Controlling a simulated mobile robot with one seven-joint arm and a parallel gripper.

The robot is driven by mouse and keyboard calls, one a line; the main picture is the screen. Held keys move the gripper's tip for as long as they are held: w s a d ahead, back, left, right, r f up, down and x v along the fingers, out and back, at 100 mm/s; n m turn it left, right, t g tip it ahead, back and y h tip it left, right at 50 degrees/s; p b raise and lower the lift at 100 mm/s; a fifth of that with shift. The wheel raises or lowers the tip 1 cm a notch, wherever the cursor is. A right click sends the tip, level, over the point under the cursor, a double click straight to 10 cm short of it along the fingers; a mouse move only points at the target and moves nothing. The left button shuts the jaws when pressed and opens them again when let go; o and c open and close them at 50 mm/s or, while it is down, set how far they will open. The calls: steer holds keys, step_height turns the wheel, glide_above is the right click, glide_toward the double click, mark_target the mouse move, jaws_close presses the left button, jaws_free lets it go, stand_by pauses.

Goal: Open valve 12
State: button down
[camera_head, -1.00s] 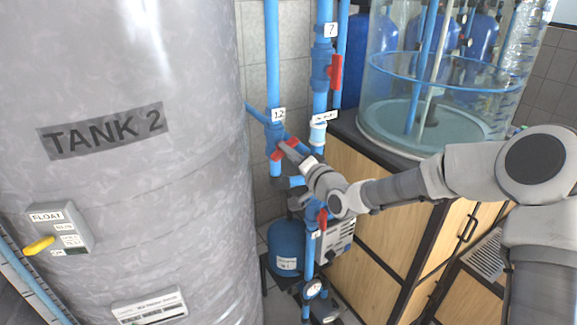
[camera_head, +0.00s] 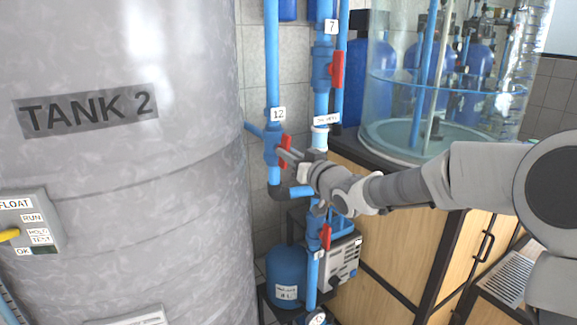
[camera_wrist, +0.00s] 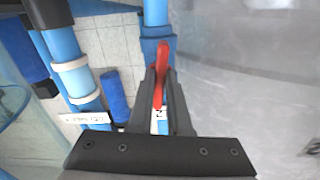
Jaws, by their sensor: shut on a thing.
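Valve 12 is a blue valve body (camera_head: 270,152) on a vertical blue pipe beside the tank, under a white "12" tag (camera_head: 278,114). Its red handle (camera_head: 285,146) stands upright, in line with the pipe. My gripper (camera_head: 288,155) reaches in from the right and is shut on this handle. In the wrist view, the two fingers of my gripper (camera_wrist: 160,82) close on both sides of the red handle (camera_wrist: 159,88). The fingers hide part of the handle, and the "12" tag is partly covered there.
The big grey tank (camera_head: 130,200) marked "TANK 2" fills the left. Another pipe with a red valve 7 handle (camera_head: 337,70) runs just right of valve 12. A lower red handle (camera_head: 326,237) sits beneath my arm. A wooden cabinet (camera_head: 395,240) with a clear tank stands at right.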

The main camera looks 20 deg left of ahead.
steer(key=shift+n+b, duration=0.7)
steer(key=shift+n, duration=0.3)
steer(key=c, duration=0.9)
jaws_free()
steer(key=shift+o, duration=0.2)
steer(key=p+v, duration=0.1)
steer(key=v, duration=1.6)
steer(key=shift+d+p, duration=0.25)
steer(key=shift+p, duration=0.15)
steer(key=shift+s, duration=0.1)
